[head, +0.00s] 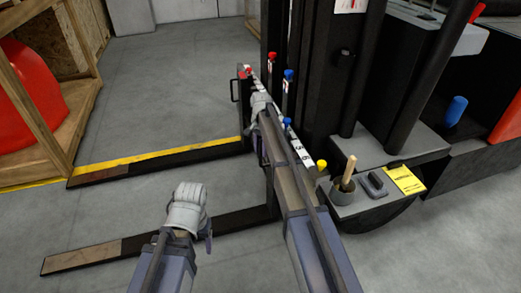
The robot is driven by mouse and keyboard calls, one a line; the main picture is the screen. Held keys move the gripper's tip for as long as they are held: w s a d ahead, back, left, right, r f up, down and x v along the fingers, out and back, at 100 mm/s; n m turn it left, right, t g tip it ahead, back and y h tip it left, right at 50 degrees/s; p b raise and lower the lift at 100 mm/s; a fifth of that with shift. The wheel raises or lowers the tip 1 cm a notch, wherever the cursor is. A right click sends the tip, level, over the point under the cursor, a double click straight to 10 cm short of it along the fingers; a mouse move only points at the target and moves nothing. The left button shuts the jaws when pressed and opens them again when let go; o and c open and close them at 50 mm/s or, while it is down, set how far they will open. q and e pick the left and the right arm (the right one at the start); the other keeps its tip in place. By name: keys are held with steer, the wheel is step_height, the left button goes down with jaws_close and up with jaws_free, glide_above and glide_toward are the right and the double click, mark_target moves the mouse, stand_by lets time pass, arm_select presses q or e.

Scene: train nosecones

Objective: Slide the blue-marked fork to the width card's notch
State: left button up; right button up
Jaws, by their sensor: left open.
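Two dark forks reach left from the lift truck's carriage: a far fork (160,162) and a near fork (150,240), both with brownish tips. Blue knobs (288,75) stand by the carriage; I cannot tell for certain which fork they mark. A white numbered strip (301,149) runs along the carriage top. A yellow card (405,180) lies on the truck's step; I cannot make out a notch. My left gripper (187,196) is open and apart, above the floor between the forks. My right gripper (261,101) is at the carriage bar; its fingers are unclear and its arm hides part of the carriage.
A wooden crate (58,150) with a red nosecone (28,98) stands at the left. The step holds a cup with a wooden handle (348,174) and a dark clip-like object (375,183). Grey floor (165,80) is clear behind.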

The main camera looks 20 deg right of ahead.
jaws_close()
steer(key=shift+a, duration=0.1)
stand_by(1.0)
